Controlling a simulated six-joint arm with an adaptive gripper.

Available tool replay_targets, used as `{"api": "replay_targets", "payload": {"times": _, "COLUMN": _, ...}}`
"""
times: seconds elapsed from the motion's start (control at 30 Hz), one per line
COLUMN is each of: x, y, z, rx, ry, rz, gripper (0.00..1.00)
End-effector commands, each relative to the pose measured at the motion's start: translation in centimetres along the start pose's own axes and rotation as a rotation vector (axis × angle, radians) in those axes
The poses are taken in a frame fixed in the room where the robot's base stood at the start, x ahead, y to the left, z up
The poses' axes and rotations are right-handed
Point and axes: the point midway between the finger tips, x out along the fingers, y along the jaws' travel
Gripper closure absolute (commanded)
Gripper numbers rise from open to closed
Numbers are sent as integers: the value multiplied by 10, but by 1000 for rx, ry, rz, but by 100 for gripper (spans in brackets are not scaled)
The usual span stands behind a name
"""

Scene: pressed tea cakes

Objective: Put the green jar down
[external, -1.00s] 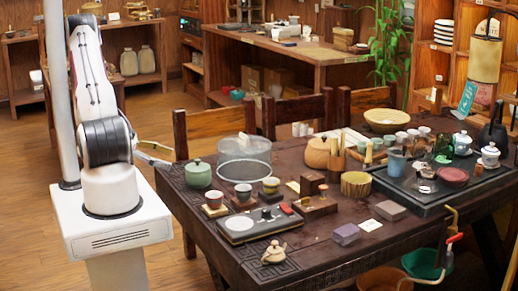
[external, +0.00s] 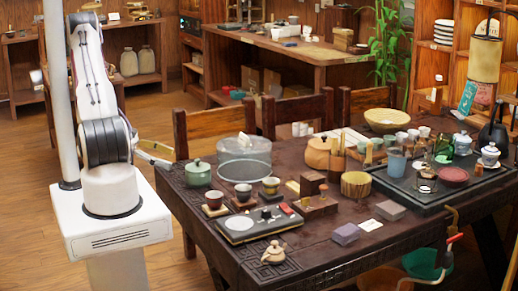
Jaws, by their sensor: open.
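The green jar (external: 198,174), a pale celadon pot with a knobbed lid, stands upright on the dark carved table (external: 318,246) at its left corner. My gripper (external: 163,158) shows only in part, beyond the white shoulder of my arm and just left of the jar. Its slim fingers point right, towards the jar, and are apart. I see nothing between them, and a gap shows between them and the jar. The rest of the gripper is hidden behind my arm.
A clear dome and round tray (external: 245,170) stand right of the jar. A small dark cup (external: 215,198) on a coaster is in front of it. A wooden chair (external: 208,130) is behind. Several tea things crowd the table; its front left edge is clearer.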

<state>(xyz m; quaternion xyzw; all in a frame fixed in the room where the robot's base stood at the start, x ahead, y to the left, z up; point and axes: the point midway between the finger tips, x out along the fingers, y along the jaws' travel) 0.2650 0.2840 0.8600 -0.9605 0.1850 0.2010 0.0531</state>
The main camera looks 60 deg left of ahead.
Motion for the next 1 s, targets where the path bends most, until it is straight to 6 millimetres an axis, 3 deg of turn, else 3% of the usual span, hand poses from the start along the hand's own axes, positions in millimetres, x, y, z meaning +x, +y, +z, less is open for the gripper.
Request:
{"api": "replay_targets", "payload": {"times": 0.27, "x": 16, "y": -35, "z": -14, "rx": 81, "ry": -156, "rz": -71, "gripper": 29}}
{"api": "replay_targets", "payload": {"times": 0.47, "x": 27, "y": -70, "z": -38, "rx": 155, "ry": -302, "rz": -167, "gripper": 29}}
{"api": "replay_targets", "payload": {"times": 0.73, "x": 35, "y": -102, "z": -85, "rx": 224, "ry": -454, "rz": -313, "gripper": 29}}
{"api": "replay_targets", "payload": {"times": 1.0, "x": 36, "y": -112, "z": -142, "rx": 251, "ry": -551, "rz": -457, "gripper": 29}}
